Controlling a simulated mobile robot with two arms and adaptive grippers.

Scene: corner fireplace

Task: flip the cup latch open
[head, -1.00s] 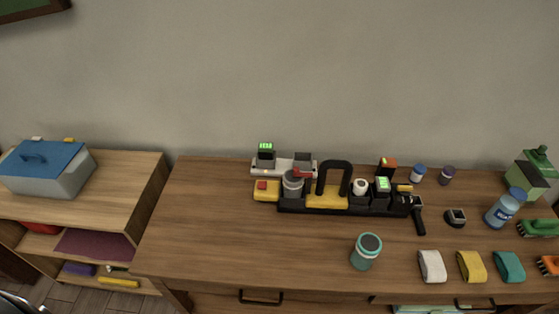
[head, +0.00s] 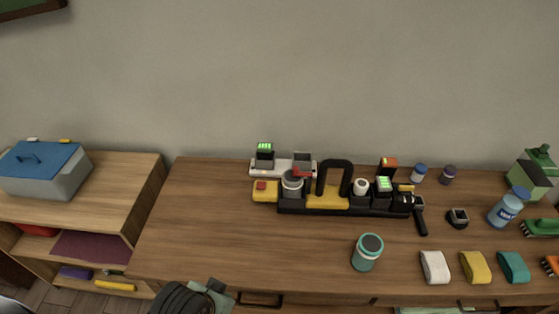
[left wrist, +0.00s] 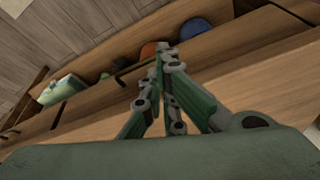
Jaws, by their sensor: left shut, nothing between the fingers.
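A black-based device (head: 330,208) with yellow parts and a tall black handle stands on the wooden table. At its left end is a grey cup-like cylinder (head: 292,184) with a red piece (head: 302,172) at its top; this may be the cup latch, but it is too small to tell its position. My left gripper (left wrist: 163,52) is shut and empty in the left wrist view, by the table's front and drawers. Part of my left arm shows at the bottom of the head view, well apart from the device. My right gripper is not in view.
White (head: 435,266), yellow (head: 475,266) and teal (head: 514,266) rolls lie to the right, near a blue bottle (head: 505,208). The table's left part is clear.

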